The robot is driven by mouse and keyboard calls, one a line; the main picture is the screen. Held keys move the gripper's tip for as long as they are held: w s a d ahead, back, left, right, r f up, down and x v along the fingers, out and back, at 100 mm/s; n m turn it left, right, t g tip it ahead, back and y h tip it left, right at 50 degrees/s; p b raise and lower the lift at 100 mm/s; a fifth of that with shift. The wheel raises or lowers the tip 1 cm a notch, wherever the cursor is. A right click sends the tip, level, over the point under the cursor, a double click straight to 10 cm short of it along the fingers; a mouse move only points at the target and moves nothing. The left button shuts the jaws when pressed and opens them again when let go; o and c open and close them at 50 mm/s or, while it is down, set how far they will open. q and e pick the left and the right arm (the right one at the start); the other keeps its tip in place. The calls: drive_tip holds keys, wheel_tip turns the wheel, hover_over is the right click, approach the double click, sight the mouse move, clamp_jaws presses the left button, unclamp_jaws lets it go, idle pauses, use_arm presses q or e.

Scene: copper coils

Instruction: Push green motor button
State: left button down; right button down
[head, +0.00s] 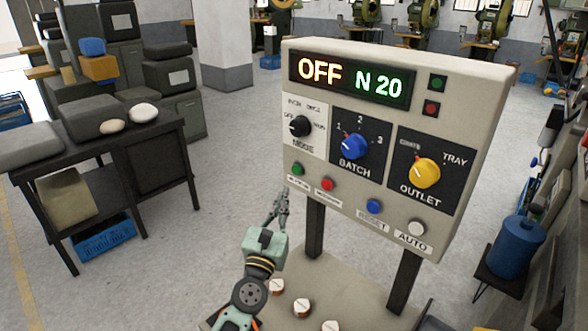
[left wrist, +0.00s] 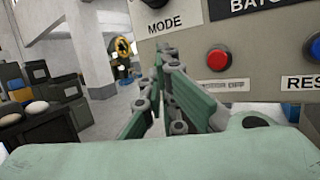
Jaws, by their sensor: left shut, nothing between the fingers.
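The grey control panel (head: 470,160) stands on two dark posts, and its display (head: 350,79) reads "OFF N 20". The round green button (head: 298,169) is at the lower left of its face, under the MODE knob (head: 299,126). A red button (head: 327,184) is just right of it and also shows in the left wrist view (left wrist: 218,58), above a label that seems to read "MOTOR OFF". My left gripper (head: 285,192) is shut and empty, pointing up just below and left of the green button. In the left wrist view the fingers (left wrist: 162,58) hide the green button; contact cannot be told.
The blue button (head: 374,206) and white button (head: 416,228) continue the row rightward. The blue BATCH knob (head: 355,146) and yellow OUTLET knob (head: 424,173) sit above. Open floor lies left of the panel.

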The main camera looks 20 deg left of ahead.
sight(297, 170)
use_arm(q)
drive_tip(key=w+a+r+n+g+y, duration=0.1)
drive_tip(key=a+r+n+y, duration=0.1)
drive_tip(key=a+n+y, duration=0.3)
drive_tip(key=a+n, duration=0.2)
drive_tip(key=n, duration=0.2)
drive_tip(key=shift+n+y, duration=0.3)
drive_tip(key=shift+y, duration=0.1)
drive_tip(key=shift+r, duration=0.1)
drive_tip(key=w+d+b, duration=0.2)
drive_tip(key=w+d, duration=0.1)
drive_tip(key=w, duration=0.5)
drive_tip(key=shift+w, duration=0.2)
idle(0.4)
